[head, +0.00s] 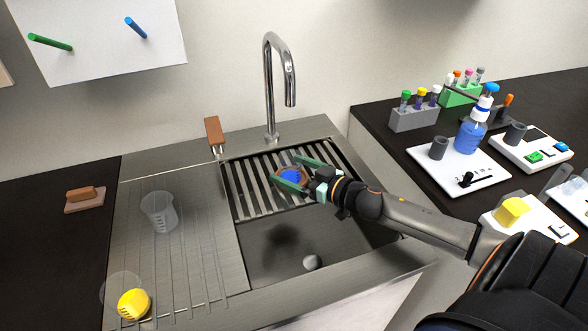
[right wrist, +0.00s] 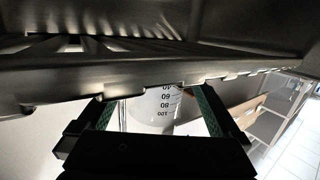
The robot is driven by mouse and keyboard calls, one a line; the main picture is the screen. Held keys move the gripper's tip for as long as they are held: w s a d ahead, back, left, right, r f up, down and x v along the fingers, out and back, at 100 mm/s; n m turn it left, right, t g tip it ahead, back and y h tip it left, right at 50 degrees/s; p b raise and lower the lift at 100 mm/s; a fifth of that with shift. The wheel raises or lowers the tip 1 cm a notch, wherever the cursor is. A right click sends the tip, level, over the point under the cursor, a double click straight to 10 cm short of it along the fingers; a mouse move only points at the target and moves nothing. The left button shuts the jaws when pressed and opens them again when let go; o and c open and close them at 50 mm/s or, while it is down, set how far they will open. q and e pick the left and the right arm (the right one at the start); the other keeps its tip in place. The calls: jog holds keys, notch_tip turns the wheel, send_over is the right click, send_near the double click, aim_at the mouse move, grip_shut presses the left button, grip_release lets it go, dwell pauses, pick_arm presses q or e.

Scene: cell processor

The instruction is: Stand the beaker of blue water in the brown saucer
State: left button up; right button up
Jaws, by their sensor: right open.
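The beaker of blue water (head: 290,176) is over the slatted rack in the sink, seen from above in the head view. The brown saucer (head: 284,169) shows as a thin brown ring around the beaker's blue; I cannot tell whether the base rests fully in it. My right gripper (head: 289,173) is open, with its green-padded fingers on either side of the beaker. In the right wrist view the clear beaker wall with black marks (right wrist: 155,108) is between the two fingers (right wrist: 155,105); its lower part is hidden. My left gripper is not in view.
The slatted rack (head: 245,190) spans the back of the sink, under a tall tap (head: 270,90). An empty beaker (head: 160,212) and a yellow-filled one (head: 134,304) are on the ribbed drainboard (head: 190,265). Tube racks and devices crowd the right counter (head: 375,125).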

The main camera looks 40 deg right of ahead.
aim_at(300, 173)
jog(key=shift+s, duration=0.1)
jog(key=shift+p+v, duration=0.3)
jog(key=shift+v, duration=3.35)
